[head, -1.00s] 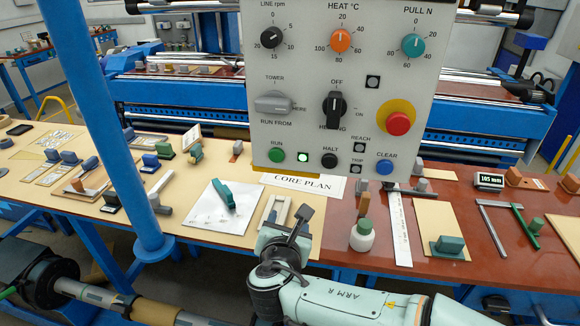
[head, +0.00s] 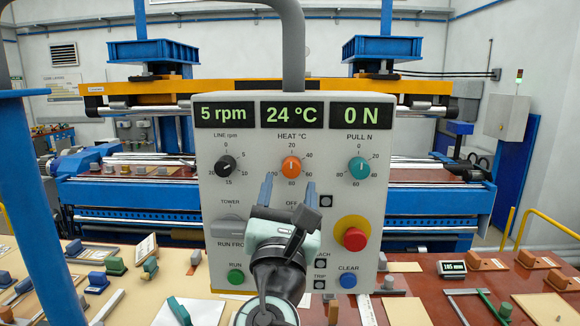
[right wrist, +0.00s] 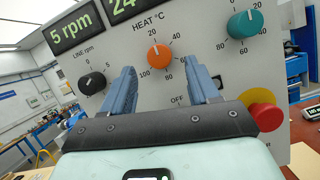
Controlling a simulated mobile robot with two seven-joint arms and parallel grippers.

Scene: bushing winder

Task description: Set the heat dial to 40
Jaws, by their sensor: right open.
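The orange heat dial (head: 291,166) is on the upper middle of the grey control panel (head: 215,205). Its white mark points up, near 20. The heat display (head: 292,114) above it reads 24 °C. My right gripper (head: 288,190) is open and empty, its two blue fingers pointing up at the panel just below the heat dial. In the right wrist view the heat dial (right wrist: 160,57) shows beyond and between the fingertips (right wrist: 161,75), apart from both. The gripper hides the mode switch and the halt button in the head view. My left gripper is out of view.
The black line dial (head: 226,166) and teal pull dial (head: 360,168) flank the heat dial. A red stop button (head: 354,236) on a yellow base sits at lower right. A blue post (head: 38,200) stands at left. Workbenches with several small items lie below.

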